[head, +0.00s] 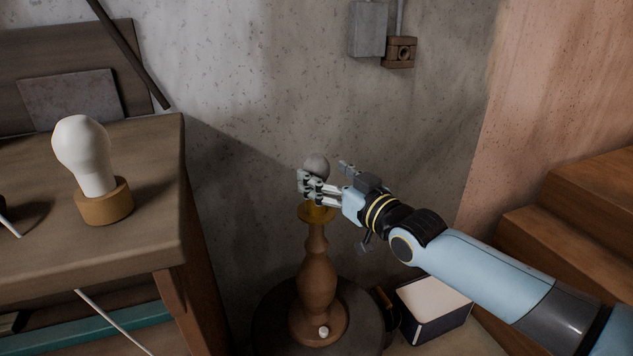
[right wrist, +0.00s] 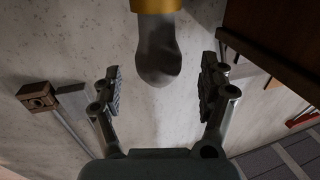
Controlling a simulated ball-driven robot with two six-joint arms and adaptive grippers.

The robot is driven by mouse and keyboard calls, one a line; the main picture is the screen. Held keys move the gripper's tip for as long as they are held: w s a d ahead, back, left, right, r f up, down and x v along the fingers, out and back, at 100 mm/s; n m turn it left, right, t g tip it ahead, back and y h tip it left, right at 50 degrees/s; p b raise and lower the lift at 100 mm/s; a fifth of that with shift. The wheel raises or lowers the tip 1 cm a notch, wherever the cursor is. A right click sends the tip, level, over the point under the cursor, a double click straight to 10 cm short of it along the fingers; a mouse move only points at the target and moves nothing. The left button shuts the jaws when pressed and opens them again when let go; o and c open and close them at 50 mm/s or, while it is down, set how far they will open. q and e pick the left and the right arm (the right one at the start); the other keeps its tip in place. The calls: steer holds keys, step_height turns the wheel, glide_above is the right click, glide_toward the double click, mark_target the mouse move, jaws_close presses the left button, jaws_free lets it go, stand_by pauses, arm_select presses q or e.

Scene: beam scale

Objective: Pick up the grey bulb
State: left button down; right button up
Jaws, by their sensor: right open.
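The grey bulb (head: 317,163) stands upright in the brass socket (head: 317,213) on top of a turned wooden lamp stand (head: 317,280). My right gripper (head: 327,176) is at the bulb, and one finger hides part of its lower side in the head view. In the right wrist view the bulb (right wrist: 158,60) hangs down from the brass collar (right wrist: 157,5), between the two spread fingers (right wrist: 160,82). Gaps show on both sides, so the fingers are open and apart from it. My left gripper is out of view.
A white bulb-shaped thing (head: 82,150) in a round base (head: 104,206) stands on the wooden table (head: 160,195) at left. Wooden steps (head: 560,225) rise at right. A dark box with a pale top (head: 432,305) lies below my right arm. The wall is close behind.

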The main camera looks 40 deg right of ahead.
mark_target(325, 174)
steer(key=shift+w+f+b, duration=0.2)
steer(key=shift+w+b, duration=0.15)
steer(key=shift+w, duration=0.1)
steer(key=shift+w+f+b, duration=0.2)
steer(key=shift+w+b, duration=0.1)
steer(key=shift+w, duration=0.15)
steer(key=shift+w+b, duration=0.4)
steer(key=shift+w, duration=0.3)
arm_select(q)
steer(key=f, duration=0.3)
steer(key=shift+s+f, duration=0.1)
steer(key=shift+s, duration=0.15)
arm_select(e)
steer(key=shift+w+r, duration=0.25)
steer(key=shift+c, duration=0.2)
steer(key=c, duration=1.2)
steer(key=shift+r, duration=0.15)
